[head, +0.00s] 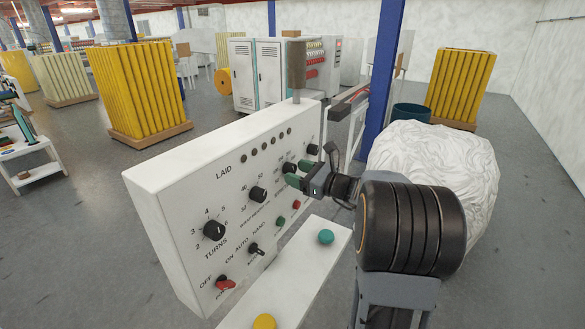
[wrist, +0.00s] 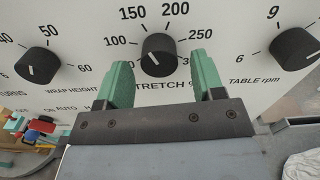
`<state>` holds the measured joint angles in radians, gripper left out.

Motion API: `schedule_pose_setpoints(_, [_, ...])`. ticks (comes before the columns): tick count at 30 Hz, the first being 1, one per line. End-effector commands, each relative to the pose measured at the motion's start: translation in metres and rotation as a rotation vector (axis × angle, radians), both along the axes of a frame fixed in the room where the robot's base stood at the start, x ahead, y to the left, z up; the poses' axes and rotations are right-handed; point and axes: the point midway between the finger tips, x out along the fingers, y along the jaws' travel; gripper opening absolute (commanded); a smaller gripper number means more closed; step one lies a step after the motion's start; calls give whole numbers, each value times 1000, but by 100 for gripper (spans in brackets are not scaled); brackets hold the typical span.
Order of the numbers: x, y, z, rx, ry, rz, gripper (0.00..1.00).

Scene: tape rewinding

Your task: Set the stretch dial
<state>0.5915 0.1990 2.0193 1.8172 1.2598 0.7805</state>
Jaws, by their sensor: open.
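The stretch dial (wrist: 159,50) is a round black knob on the white panel, in the middle of the wrist view, with 100, 150, 200 and 250 printed around it. A small pale mark shows on its lower left face; its exact reading is hard to tell. My gripper (wrist: 163,76) is open, its green fingertips left and right of the dial with a gap on each side. No contact shows. In the head view my gripper (head: 292,181) is at the panel front, close to the stretch dial (head: 288,168), which it partly crowds.
The wrap height dial (wrist: 38,64) is left of my gripper and the table rpm dial (wrist: 295,48) is right. In the head view the turns dial (head: 214,230), a red switch (head: 226,284), a green button (head: 326,236) and a yellow button (head: 264,321) are nearby. A white-wrapped load (head: 440,165) stands right.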

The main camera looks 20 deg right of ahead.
Motion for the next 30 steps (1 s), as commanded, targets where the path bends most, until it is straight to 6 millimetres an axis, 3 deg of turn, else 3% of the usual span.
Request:
schedule_pose_setpoints(6, [13, 9, 0, 1, 1, 1, 62])
schedule_pose_setpoints(17, [16, 11, 0, -1, 0, 0, 62])
schedule_pose_setpoints(30, [16, 11, 0, -1, 0, 0, 21])
